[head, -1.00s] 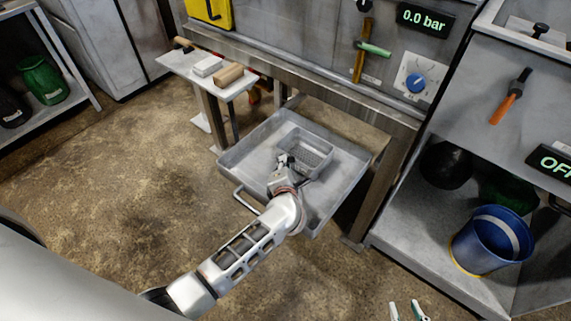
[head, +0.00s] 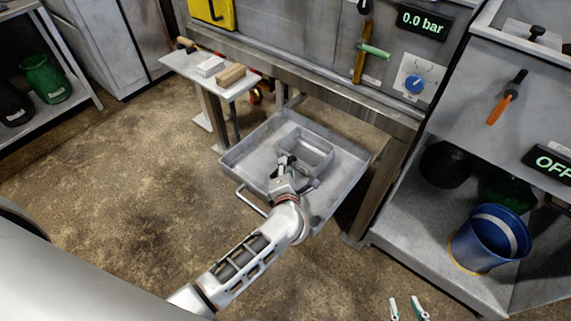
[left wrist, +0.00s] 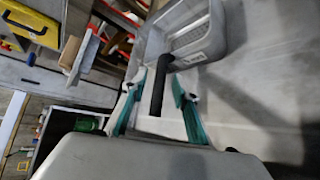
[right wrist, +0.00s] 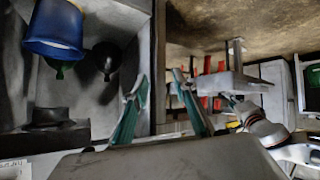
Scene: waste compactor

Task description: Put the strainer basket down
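The strainer basket (head: 318,141) is a grey metal box with a perforated base. It sits in the grey tray (head: 240,163) below the bench. In the left wrist view the basket (left wrist: 215,38) has a black handle (left wrist: 158,88) pointing towards my gripper. My left gripper (head: 287,160) is at the basket's near side. Its fingers (left wrist: 158,76) are spread on either side of the handle, with visible gaps. My right gripper (right wrist: 160,78) is open and empty; its fingertips (head: 407,309) show at the bottom of the head view, far from the basket.
The tray has a raised rim and a front handle (head: 250,199). A bench leg (head: 380,190) stands close on its right. A blue bucket (head: 487,240) is on the right lower shelf. A small side table (head: 205,73) with blocks stands behind left. Floor at left is clear.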

